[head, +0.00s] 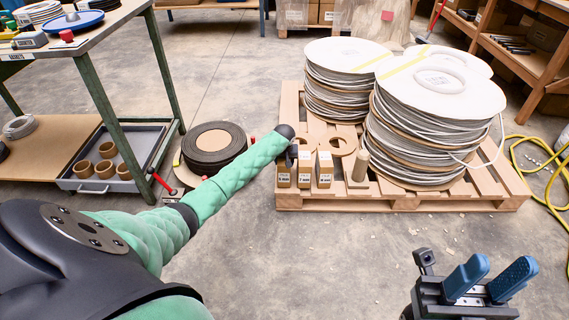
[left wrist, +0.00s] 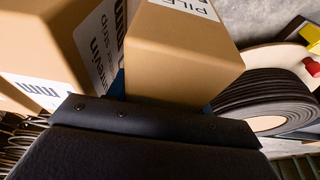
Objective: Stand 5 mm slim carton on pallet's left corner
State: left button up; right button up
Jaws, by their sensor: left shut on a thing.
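The slim carton whose label seems to read 5 mm (head: 284,178) stands upright at the near left corner of the pallet (head: 400,203). My left gripper (head: 291,153) is just behind it, mostly hidden by my arm and the cartons. In the left wrist view the blue fingers are shut on a brown carton (left wrist: 185,55) labelled PILE. A second carton (left wrist: 45,45) is close beside it. Whether the held carton's bottom touches the pallet cannot be told. My right gripper (head: 492,280) is open and empty, low at the right, away from the pallet.
Two more cartons, a 7 mm one (head: 304,176) and a 9 mm one (head: 325,174), stand in a row to the right. A dark coil (head: 213,147) lies left of the pallet.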

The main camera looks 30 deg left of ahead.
dwell(0.3)
pick_arm(q)
jog(key=o, duration=1.2)
